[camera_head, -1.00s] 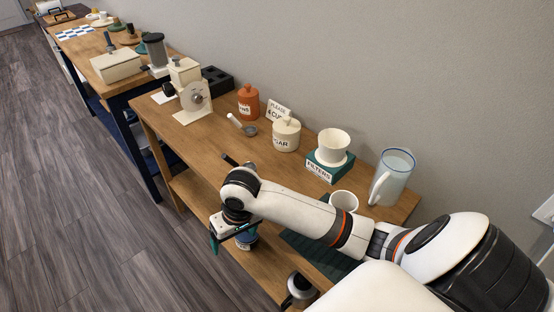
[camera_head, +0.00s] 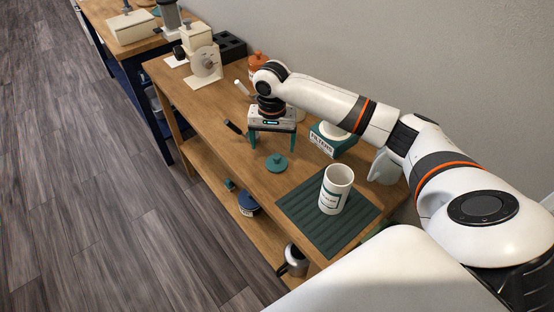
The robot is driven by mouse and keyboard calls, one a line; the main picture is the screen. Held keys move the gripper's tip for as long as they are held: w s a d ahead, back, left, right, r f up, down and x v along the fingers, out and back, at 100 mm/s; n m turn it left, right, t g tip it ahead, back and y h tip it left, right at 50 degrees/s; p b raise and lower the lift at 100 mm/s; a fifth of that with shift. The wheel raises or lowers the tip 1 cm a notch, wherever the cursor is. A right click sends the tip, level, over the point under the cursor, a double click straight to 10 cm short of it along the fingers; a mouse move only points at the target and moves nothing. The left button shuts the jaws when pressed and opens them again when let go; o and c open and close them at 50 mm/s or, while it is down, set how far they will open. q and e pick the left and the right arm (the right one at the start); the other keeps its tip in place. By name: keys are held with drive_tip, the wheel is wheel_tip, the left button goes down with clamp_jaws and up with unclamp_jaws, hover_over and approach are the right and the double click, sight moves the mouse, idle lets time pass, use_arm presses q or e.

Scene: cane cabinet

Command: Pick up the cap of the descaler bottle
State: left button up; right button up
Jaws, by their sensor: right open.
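My right gripper (camera_head: 271,141) is over the tabletop with its two teal fingers pointing down, spread apart and empty. A round teal lid with a knob (camera_head: 277,163) lies on the tabletop just in front of the fingers, apart from them. On the lower shelf stands a dark blue container with a white label (camera_head: 248,204). A small teal piece (camera_head: 229,185) is beside it, near the shelf edge. The labels are too small to read, so I cannot tell which piece is the descaler cap. My left gripper is not in view.
A green filters box (camera_head: 333,140), a pitcher (camera_head: 384,168) and an orange jar (camera_head: 257,62) are towards the wall. A dark-handled tool (camera_head: 233,127) lies left of the gripper. A metal jug (camera_head: 294,261) is below.

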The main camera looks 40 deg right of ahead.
sight(277, 155)
drive_tip(key=f, duration=0.4)
drive_tip(key=d+f, duration=0.1)
drive_tip(key=f, duration=0.1)
drive_tip(key=shift+s+f+p, duration=0.2)
drive_tip(key=shift+p, duration=0.15)
drive_tip(key=shift+c, duration=0.3)
drive_tip(key=c, duration=1)
